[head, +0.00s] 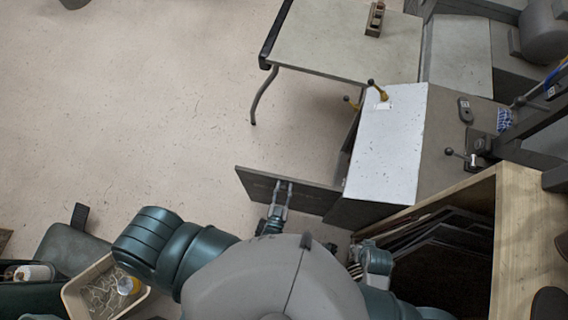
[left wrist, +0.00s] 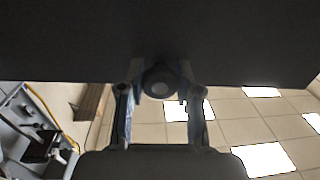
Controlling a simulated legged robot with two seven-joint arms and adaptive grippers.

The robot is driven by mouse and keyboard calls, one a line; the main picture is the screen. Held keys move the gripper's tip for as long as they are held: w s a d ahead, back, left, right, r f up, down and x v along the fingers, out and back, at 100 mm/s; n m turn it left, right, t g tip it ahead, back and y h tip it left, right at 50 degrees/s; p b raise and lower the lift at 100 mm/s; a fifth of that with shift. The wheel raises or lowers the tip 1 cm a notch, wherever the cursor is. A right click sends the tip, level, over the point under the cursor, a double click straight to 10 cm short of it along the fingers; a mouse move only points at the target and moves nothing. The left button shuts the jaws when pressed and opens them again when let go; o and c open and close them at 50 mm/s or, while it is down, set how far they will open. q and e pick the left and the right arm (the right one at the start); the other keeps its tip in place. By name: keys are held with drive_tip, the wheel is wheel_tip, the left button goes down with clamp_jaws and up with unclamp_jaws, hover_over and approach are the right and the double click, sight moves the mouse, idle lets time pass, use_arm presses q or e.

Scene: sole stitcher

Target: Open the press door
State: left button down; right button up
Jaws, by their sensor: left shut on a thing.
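The press door (head: 262,185) is a flat dark grey panel. It stands out to the left from the press cabinet (head: 390,150), which has a white top, and a dark gap shows beside it. My left gripper (head: 283,186) is at the panel's near face. In the left wrist view, its fingers (left wrist: 160,98) are closed around a round dark knob (left wrist: 160,80) under the dark panel (left wrist: 160,40). A part of my right arm shows at the lower middle, beside the wooden cabinet. Its fingers are too unclear to judge.
A wooden cabinet (head: 530,230) with dark sheets stands close on the right. A grey table (head: 345,40) with a curved leg stands beyond the door. A bin (head: 75,295) of small pieces lies at lower left. The floor (head: 130,110) left of the door is clear.

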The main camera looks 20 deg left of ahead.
drive_tip(key=shift+a, duration=0.25)
use_arm(q)
drive_tip(key=c, duration=0.8)
unclamp_jaws()
drive_tip(key=shift+d, duration=0.1)
